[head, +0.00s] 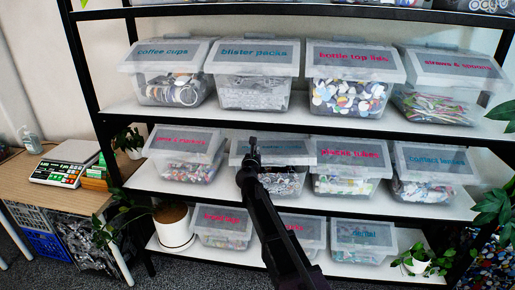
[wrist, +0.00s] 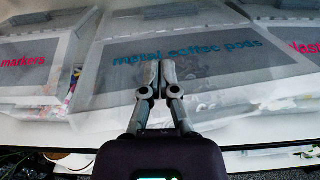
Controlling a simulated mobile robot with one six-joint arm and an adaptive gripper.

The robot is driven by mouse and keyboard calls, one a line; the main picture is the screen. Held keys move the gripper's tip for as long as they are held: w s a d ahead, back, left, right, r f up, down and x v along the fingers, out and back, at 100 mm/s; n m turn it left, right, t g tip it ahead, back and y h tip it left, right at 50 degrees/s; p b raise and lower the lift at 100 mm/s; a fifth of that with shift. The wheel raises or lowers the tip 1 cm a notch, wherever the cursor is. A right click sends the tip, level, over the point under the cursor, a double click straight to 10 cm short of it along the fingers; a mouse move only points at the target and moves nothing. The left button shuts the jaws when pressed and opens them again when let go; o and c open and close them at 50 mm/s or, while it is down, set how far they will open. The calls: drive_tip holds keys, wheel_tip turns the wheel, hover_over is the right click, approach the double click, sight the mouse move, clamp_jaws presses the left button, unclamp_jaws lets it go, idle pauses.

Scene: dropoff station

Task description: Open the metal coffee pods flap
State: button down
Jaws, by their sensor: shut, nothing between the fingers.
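The metal coffee pods flap (wrist: 205,60) is the clear lid with blue lettering on a box on the middle shelf. In the wrist view it lies flat under the lettering and looks shut. In the head view, the metal coffee pods box (head: 287,183) stands behind my gripper (head: 251,150), which hides part of its flap and lettering. My gripper in the wrist view (wrist: 157,80) is shut and empty, its fingertips over the flap just below the lettering. I cannot tell whether they touch it.
The markers box (head: 185,155) stands to the left and the plastic tubes box (head: 352,165) to the right, both close by. The upper shelf (head: 290,115) runs above with several lidded boxes. A potted plant (head: 172,222) stands at lower left, and a scale (head: 62,170) sits on a side table.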

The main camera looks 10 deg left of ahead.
drive_tip(key=s, duration=0.8)
drive_tip(key=shift+s, duration=0.2)
drive_tip(key=s+d+f+n+g+y+b, duration=0.1)
drive_tip(key=s+d+f+g+y+b, duration=0.1)
drive_tip(key=s+d+f+b, duration=0.3)
drive_tip(key=d+f+b, duration=0.1)
drive_tip(key=d+f, duration=0.3)
drive_tip(key=shift+s+f+n+y+b, duration=0.15)
drive_tip(key=shift+f+n+y+b, duration=0.15)
drive_tip(key=shift+n+b, duration=0.1)
drive_tip(key=shift+a, duration=0.1)
drive_tip(key=w+a+r+p, duration=0.1)
drive_tip(key=w+r+p, duration=0.1)
drive_tip(key=w, duration=0.9)
drive_tip(key=shift+w+a, duration=0.2)
drive_tip(key=shift+a, duration=0.2)
